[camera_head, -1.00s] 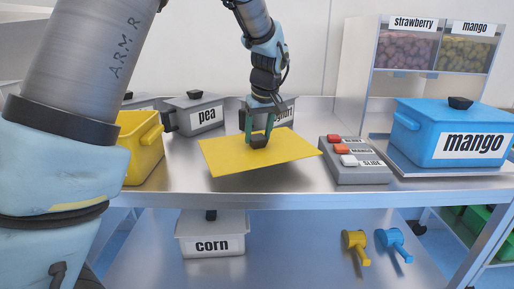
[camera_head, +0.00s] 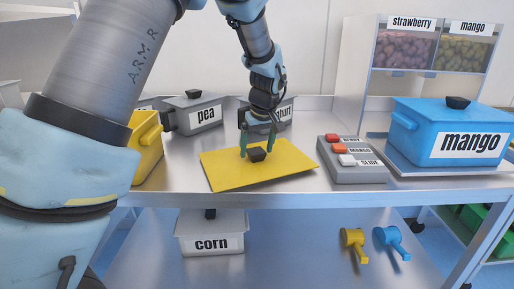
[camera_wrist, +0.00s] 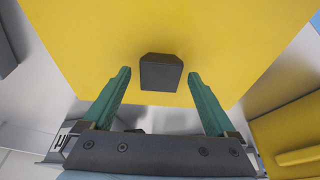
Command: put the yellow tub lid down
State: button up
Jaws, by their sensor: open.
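The yellow tub lid (camera_head: 285,168) lies flat on the steel table, between the yellow tub and the grey button box. Its dark knob (camera_head: 257,155) points up. My gripper (camera_head: 257,146) is open just above the lid, with its green fingers apart on either side of the knob. In the wrist view the yellow lid (camera_wrist: 230,40) fills most of the picture. The dark knob (camera_wrist: 161,72) stands clear of both fingers (camera_wrist: 161,78). The yellow tub (camera_head: 148,150) is at the left, partly hidden by my arm.
The button box (camera_head: 352,172) stands close to the lid's right. A blue mango tub (camera_head: 440,120) is further right. A grey pea tub (camera_head: 190,112) and another labelled tub stand behind. A corn tub (camera_head: 212,232) and yellow and blue scoops (camera_head: 354,240) are on the lower shelf.

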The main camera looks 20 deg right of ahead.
jog(key=b+v, duration=0.2)
jog(key=v, duration=1)
jog(key=w+a+f+g, duration=0.1)
jog(key=a+f, duration=0.2)
jog(key=a, duration=0.6)
jog(key=w+a+f, duration=0.1)
jog(key=a+f, duration=0.2)
jog(key=a, duration=0.7)
jog(key=s+a+f, duration=0.3)
jog(key=s+a, duration=0.1)
jog(key=a, duration=0.4)
jog(key=s+a+f, duration=0.4)
jog(key=s+a, duration=0.1)
jog(key=a, duration=0.4)
jog(key=shift+a+m+g, duration=0.25)
jog(key=shift+m+g, duration=0.15)
jog(key=shift+r+p, duration=0.4)
jog(key=shift+p, duration=0.2)
